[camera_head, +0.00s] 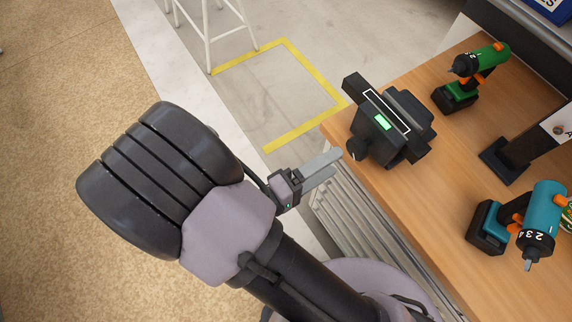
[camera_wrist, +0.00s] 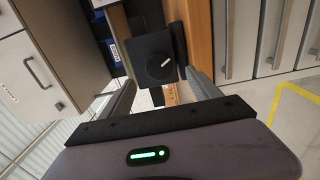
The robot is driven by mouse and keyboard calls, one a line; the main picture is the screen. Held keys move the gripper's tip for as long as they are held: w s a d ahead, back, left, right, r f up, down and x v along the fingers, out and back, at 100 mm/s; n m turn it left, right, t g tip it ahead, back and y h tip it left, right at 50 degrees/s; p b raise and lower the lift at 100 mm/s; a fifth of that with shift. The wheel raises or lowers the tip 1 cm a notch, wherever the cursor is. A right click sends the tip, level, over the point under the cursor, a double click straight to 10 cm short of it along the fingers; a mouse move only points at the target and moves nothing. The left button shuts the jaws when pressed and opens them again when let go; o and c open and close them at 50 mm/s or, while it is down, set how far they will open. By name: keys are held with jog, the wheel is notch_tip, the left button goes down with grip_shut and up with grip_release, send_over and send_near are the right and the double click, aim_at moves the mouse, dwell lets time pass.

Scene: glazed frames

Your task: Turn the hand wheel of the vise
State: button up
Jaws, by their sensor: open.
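The black vise (camera_head: 405,118) stands on the near left corner of the wooden bench, with a lit green panel on it. Its hand wheel (camera_head: 354,150) shows as a small dark knob on the side facing my gripper. In the wrist view the hand wheel (camera_wrist: 161,65) is a round black dial with a white mark, tilted up to the right. My gripper (camera_head: 336,164) is open and empty, just short of the hand wheel and apart from it in the head view. In the wrist view the fingers of my gripper (camera_wrist: 162,82) lie either side of the wheel's line.
A green drill (camera_head: 462,95) and a teal drill (camera_head: 540,215) stand on the bench (camera_head: 440,185), with a black stand (camera_head: 505,160) between them. Drawers (camera_head: 365,235) lie below the bench edge. A white stool (camera_head: 210,35) stands near yellow floor tape (camera_head: 300,135).

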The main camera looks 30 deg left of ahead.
jog(key=p+v, duration=0.1)
jog(key=v, duration=1)
jog(key=shift+p, duration=0.4)
jog(key=w+d+r+m+g+h, duration=0.1)
jog(key=w+d+r+m+g, duration=0.35)
jog(key=d+g, duration=0.35)
jog(key=w+d+r+m+g, duration=0.3)
jog(key=d+m+g, duration=0.2)
jog(key=d+g, duration=0.3)
jog(key=w+d+r+m+t+y, duration=0.2)
jog(key=d+r+m+t+y, duration=0.3)
jog(key=r+y, duration=0.5)
jog(key=d+r+m, duration=0.1)
jog(key=d+m, duration=0.1)
jog(key=m, duration=0.1)
jog(key=shift+d+b, duration=0.3)
jog(key=shift+b, duration=0.05)
jog(key=shift+m, duration=0.25)
